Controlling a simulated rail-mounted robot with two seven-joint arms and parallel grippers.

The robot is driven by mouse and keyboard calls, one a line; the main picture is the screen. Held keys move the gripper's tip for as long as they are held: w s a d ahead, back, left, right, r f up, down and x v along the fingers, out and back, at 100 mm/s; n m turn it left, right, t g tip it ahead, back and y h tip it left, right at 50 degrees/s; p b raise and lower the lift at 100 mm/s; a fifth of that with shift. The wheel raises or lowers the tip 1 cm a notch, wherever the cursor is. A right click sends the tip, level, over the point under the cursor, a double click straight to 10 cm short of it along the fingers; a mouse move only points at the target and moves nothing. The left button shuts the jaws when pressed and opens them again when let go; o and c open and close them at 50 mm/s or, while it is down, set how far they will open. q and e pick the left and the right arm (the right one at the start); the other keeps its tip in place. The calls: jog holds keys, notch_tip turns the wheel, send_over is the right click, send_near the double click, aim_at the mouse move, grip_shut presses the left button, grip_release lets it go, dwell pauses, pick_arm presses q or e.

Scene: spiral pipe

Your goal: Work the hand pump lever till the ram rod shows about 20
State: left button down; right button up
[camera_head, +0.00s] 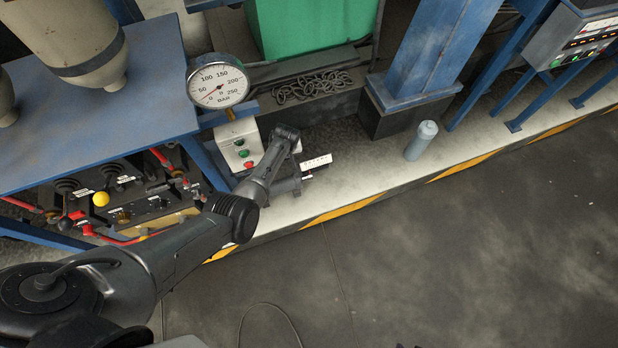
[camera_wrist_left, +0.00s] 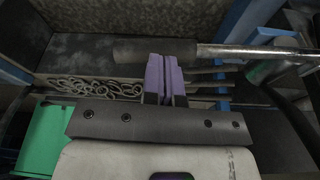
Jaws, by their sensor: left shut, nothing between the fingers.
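In the left wrist view a lever with a dark grip (camera_wrist_left: 155,50) and a bare metal rod (camera_wrist_left: 255,50) runs across the top. My left gripper (camera_wrist_left: 165,72) has its purple fingers shut and empty, with their tips at the grip's edge. I cannot tell whether they touch it. In the head view my left arm reaches the pump area beside the column, and its fingertips cannot be made out there. A small white plate with dark marks (camera_head: 316,162) shows beside the arm; its marks are too small to read. My right gripper is not in view.
A round BAR gauge (camera_head: 218,85) has its red needle near the low end. A white box with green and red buttons (camera_head: 240,150) stands below it. A chain (camera_head: 312,88) lies behind. A grey-blue cylinder (camera_head: 421,140) stands on the pale ledge. The floor at right is clear.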

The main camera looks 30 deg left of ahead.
pick_arm(q)
jog(key=shift+f+b, duration=1.35)
jog(key=shift+f, duration=0.45)
jog(key=p+v, duration=0.2)
jog(key=a+p+v, duration=0.1)
jog(key=p+v, duration=0.3)
jog(key=p, duration=0.1)
jog(key=shift+w+a+r, duration=0.1)
jog(key=shift+w+r, duration=0.2)
jog(key=shift+w, duration=0.05)
jog(key=shift+r+p, duration=0.55)
jog(key=shift+p, duration=0.05)
